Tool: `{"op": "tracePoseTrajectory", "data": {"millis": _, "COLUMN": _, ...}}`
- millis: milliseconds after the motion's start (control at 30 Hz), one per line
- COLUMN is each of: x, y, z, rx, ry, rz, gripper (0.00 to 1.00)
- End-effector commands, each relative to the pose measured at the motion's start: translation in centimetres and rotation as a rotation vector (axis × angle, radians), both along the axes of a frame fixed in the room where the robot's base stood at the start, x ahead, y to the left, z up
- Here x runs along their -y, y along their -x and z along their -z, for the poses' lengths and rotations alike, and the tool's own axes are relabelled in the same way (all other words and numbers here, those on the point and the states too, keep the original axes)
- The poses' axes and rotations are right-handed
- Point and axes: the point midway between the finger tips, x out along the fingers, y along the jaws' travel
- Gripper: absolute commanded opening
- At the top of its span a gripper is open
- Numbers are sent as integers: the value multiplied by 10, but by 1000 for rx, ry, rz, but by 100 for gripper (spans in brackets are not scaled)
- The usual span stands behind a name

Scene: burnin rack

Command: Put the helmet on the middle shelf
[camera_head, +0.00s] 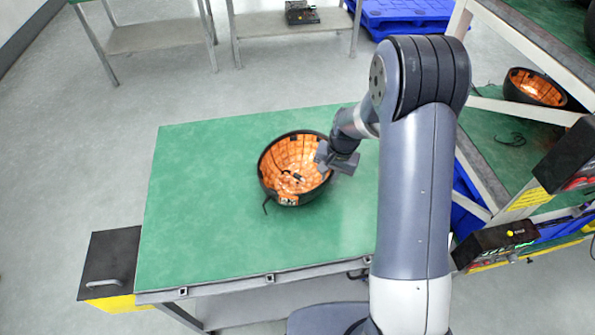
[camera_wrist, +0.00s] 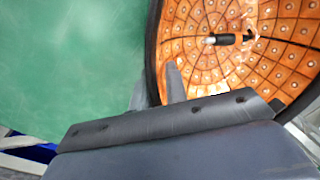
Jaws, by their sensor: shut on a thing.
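The helmet (camera_head: 290,165) is a black bowl with an orange tiled lining, lying open side up on the green table. My gripper (camera_head: 327,156) is at its right rim. In the wrist view the helmet (camera_wrist: 250,45) fills the upper right, and my gripper (camera_wrist: 160,88) is shut on its rim, with one finger inside and one outside. A short black cable hangs at the helmet's front left. I cannot tell whether its underside touches the table. The shelf rack (camera_head: 505,115) stands at the right, and another orange-lined helmet (camera_head: 537,87) sits on one of its green shelves.
The green table (camera_head: 200,220) is bare around the helmet. A black box (camera_head: 108,262) is attached at its left front. Dark control boxes (camera_head: 495,243) stick out from the rack's front.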

Motion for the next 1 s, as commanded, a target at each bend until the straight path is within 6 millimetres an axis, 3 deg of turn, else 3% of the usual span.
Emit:
{"op": "tracePoseTrajectory", "data": {"millis": 133, "x": 0, "y": 0, "z": 0, "rx": 0, "ry": 0, "rz": 0, "gripper": 0}}
{"op": "tracePoseTrajectory", "data": {"millis": 667, "x": 0, "y": 0, "z": -5, "rx": 2, "ry": 1, "rz": -1, "gripper": 0}}
{"op": "tracePoseTrajectory", "data": {"millis": 1000, "x": 0, "y": -1, "z": -60, "rx": 6, "ry": 0, "rz": 0, "gripper": 0}}
